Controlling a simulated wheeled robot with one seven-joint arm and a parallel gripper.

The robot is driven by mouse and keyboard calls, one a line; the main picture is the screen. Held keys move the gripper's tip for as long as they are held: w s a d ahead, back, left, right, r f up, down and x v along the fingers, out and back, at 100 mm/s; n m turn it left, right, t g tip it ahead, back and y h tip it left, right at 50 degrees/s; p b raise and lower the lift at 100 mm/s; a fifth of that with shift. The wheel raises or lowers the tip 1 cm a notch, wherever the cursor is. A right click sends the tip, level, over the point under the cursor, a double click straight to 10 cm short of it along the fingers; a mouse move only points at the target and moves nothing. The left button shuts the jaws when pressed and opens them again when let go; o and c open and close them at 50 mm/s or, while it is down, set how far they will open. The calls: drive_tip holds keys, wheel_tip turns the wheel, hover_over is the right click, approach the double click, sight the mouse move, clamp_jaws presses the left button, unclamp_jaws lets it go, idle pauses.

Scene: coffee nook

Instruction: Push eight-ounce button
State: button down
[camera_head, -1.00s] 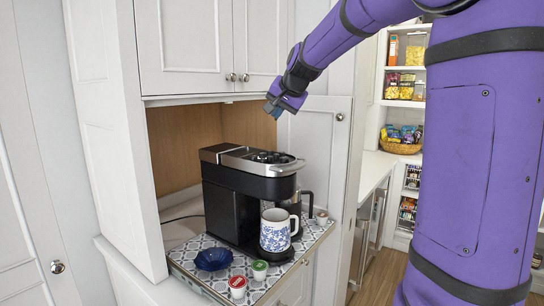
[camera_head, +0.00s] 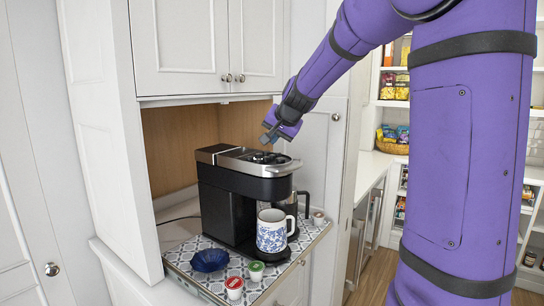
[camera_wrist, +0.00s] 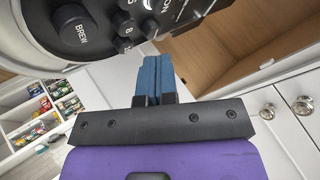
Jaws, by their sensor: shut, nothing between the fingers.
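The black and silver coffee maker (camera_head: 222,200) stands on a patterned tray. Its control panel is close in the wrist view, with a large round BREW button (camera_wrist: 82,32) and several small round size buttons beside it. The button that appears to be marked 8 (camera_wrist: 123,24) lies right of BREW; its label is small. My gripper (camera_head: 266,136) is above the machine's top, near its front right. In the wrist view its blue fingertips (camera_wrist: 149,58) are together and empty, beside the small buttons. I cannot tell whether they touch the panel.
A blue-and-white mug (camera_head: 271,236) stands at the machine's front, with a carafe (camera_head: 303,202) behind it. Upper cabinets (camera_head: 190,45) hang over the nook.

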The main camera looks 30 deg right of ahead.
drive_tip(key=shift+f, duration=0.7)
drive_tip(key=shift+f, duration=0.2)
idle(1.5)
drive_tip(key=shift+f, duration=0.2)
drive_tip(key=shift+s+f, duration=0.1)
drive_tip(key=shift+f, duration=1.1)
idle(1.7)
drive_tip(key=shift+r, duration=0.1)
drive_tip(key=shift+r, duration=1.4)
drive_tip(key=shift+r, duration=0.1)
drive_tip(key=shift+r, duration=2.45)
